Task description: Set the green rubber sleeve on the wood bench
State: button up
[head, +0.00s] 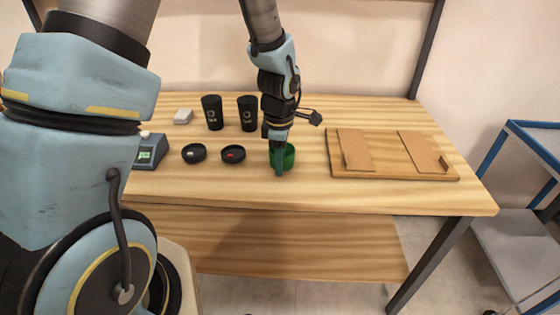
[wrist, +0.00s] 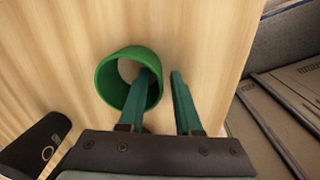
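The green rubber sleeve (head: 290,156) is a short open ring near the front edge of the wood bench (head: 330,198). It looks upright on the bench top, though its base is partly hidden. In the wrist view the sleeve (wrist: 108,78) shows its open mouth. My gripper (head: 279,170) points down at the sleeve. In the wrist view my gripper (wrist: 161,76) has one green finger inside the ring and the other outside its right wall. A gap shows between the outer finger and the wall, so the fingers look open.
Two black cups (head: 212,113) (head: 248,114) stand behind two black round dishes (head: 194,153) (head: 233,154). A wooden board (head: 385,152) lies right of the sleeve. A blue-framed cart (head: 520,215) stands at far right.

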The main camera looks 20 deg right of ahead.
jog(key=shift+r, duration=0.1)
notch_tip(320, 180, up, 12)
jog(key=s+a+m+t, duration=0.1)
jog(key=a+m, duration=1.2)
jog(key=a, duration=1.5)
jog(key=shift+a+f+b, duration=0.25)
jog(key=shift+b, duration=0.2)
jog(key=shift+s, duration=0.1)
jog(key=shift+r, duration=0.25)
